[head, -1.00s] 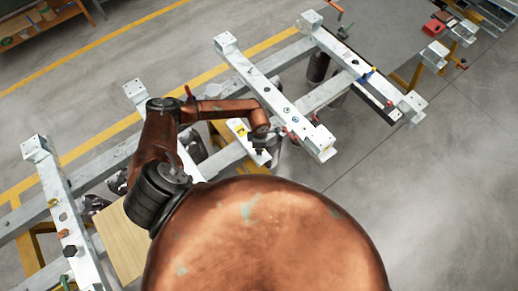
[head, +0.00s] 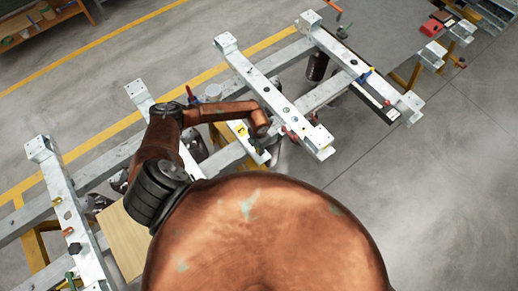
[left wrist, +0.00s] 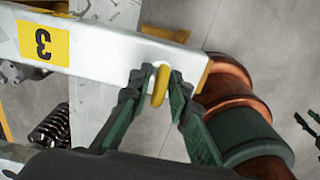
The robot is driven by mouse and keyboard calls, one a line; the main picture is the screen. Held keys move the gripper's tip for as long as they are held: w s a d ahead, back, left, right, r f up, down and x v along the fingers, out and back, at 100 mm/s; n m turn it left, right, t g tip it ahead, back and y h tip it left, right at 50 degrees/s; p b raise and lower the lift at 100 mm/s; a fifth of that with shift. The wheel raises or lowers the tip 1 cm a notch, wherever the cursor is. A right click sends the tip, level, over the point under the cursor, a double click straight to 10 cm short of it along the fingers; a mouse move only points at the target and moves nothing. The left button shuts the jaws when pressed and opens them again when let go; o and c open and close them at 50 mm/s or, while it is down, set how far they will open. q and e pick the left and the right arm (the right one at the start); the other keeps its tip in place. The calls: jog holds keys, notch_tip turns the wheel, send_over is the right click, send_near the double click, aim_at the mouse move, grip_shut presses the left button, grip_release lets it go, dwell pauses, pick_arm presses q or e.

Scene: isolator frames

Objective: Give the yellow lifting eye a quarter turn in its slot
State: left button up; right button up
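The yellow lifting eye (left wrist: 160,84) shows in the left wrist view at the end of a white beam (left wrist: 105,48) marked with a yellow "3" label. It appears nearly edge-on, as a narrow upright ring. The slot under the eye cannot be made out.
Long white crossbeams (head: 270,92) with bolts and clamps stand on both sides of my left arm. A wooden board (head: 122,240) lies at the lower left. A dark coil spring (left wrist: 50,128) is beside the beam. Open floor (head: 440,200) lies to the right.

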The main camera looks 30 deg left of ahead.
pick_arm(q)
jog(key=shift+o, duration=0.9)
